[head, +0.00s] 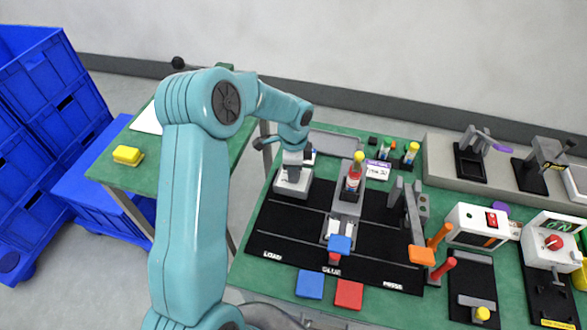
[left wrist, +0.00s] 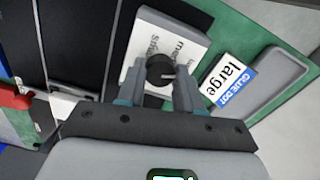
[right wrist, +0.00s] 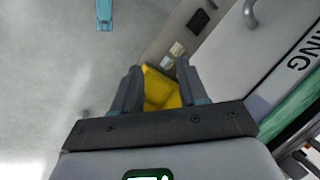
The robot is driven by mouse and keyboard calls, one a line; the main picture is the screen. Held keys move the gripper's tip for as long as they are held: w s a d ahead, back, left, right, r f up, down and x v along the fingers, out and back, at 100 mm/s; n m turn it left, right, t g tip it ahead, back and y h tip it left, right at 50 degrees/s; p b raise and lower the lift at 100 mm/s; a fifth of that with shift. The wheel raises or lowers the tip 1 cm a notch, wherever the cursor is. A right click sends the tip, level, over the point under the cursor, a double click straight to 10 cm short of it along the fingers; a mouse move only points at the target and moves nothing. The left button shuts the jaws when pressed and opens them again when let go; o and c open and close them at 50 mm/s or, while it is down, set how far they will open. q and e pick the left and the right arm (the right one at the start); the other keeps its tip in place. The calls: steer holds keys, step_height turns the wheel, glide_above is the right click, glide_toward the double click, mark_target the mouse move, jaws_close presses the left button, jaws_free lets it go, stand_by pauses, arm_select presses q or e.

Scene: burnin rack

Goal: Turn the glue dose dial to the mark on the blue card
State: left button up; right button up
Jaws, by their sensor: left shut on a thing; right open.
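The glue dose dial (left wrist: 160,70) is a dark round knob on a light grey box (left wrist: 150,28). The box also shows in the head view (head: 292,185), under my left gripper. The box face carries "small", "me…" and a third label mostly hidden by a finger. A pale pointer line on the knob points right in the left wrist view. My left gripper (left wrist: 160,80) is shut on the dial, a finger on each side. The blue and white card (left wrist: 230,82) beside the box reads "GLUE DOT large".
A grey tray (left wrist: 277,84) lies beyond the card.

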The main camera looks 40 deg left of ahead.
arm_select(q)
steer(key=o, duration=1)
steer(key=shift+o, duration=0.2)
step_height(320, 180, up, 16)
steer(key=shift+r+b, duration=0.2)
steer(key=shift+b, duration=0.25)
steer(key=shift+d, duration=0.1)
